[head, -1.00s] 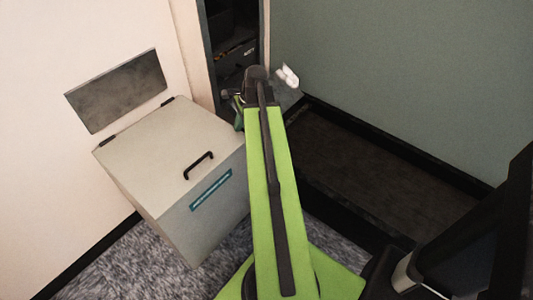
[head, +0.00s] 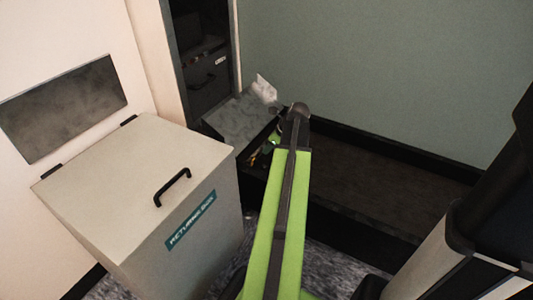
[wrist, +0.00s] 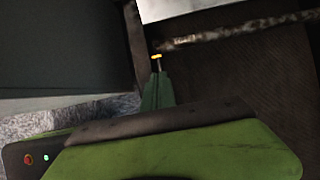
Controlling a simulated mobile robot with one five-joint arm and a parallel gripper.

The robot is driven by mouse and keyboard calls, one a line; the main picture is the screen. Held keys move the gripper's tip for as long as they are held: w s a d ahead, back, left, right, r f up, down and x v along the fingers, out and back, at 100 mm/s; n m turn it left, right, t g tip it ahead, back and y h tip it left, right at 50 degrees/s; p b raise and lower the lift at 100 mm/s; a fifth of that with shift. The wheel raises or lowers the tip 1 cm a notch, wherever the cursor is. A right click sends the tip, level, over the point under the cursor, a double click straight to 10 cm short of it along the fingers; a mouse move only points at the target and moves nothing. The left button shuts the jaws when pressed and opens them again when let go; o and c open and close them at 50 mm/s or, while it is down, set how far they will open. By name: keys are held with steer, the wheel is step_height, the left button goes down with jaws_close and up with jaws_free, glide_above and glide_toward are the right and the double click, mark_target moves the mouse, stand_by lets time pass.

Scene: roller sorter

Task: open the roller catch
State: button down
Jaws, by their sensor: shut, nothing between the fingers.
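I cannot make out the roller catch for sure in either view. A small pale piece (head: 264,90) stands up at the upper right corner of a grey metal plate (head: 238,120), in front of a dark opening; I cannot tell whether it belongs to the catch. My gripper shows in the wrist view (wrist: 156,62) as green fingers, close together with a yellow tip and nothing between them. The fingers are near a dark edge and a worn, speckled bar (wrist: 235,33); I cannot tell whether they touch. In the head view my arm hides most of the gripper.
A pale returns box (head: 130,185) with a black handle (head: 172,187) stands at the left, close to my arm. A grey panel (head: 65,108) is on the wall behind it. A dark, low trough (head: 385,185) runs along the green wall (head: 390,70) at the right.

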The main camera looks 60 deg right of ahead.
steer(key=b+x, duration=0.5)
steer(key=x, duration=0.2)
steer(key=shift+w+a+f+b, duration=0.1)
steer(key=shift+w+f+b, duration=0.05)
steer(key=shift+f+b, duration=0.25)
steer(key=shift+r, duration=0.1)
